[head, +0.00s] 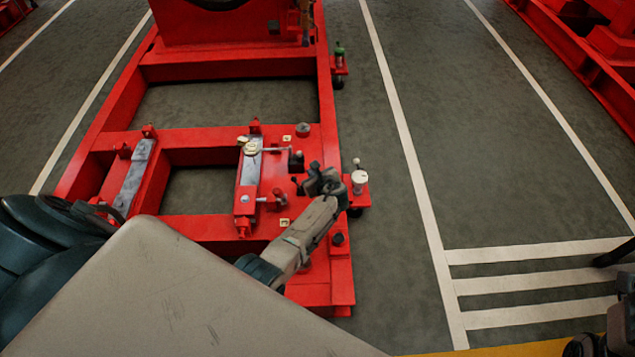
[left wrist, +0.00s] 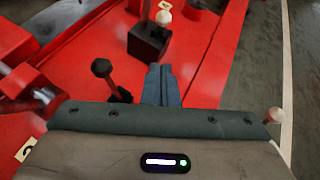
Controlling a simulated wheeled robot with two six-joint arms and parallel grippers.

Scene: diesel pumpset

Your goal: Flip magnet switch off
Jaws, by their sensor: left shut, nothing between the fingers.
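My left gripper (head: 322,182) is over the red skid's deck, its fingers pointing away from me. In the left wrist view, its two dark fingers (left wrist: 161,85) are pressed together and empty. Just left of them stands a lever with a black ball knob (left wrist: 102,68), tilted and apart from the fingertips. Beyond them is a black block (left wrist: 149,44) with a white ball-topped lever (left wrist: 163,18); the block also shows in the head view (head: 296,160). No readable label tells which lever is the magnet switch.
The red frame (head: 220,65) has open gaps and bolted grey rails (head: 133,178). A white-ball lever (head: 357,162) and a white cylinder (head: 359,181) stand at its right edge. Clear grey floor (head: 400,210) with white lines lies to the right.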

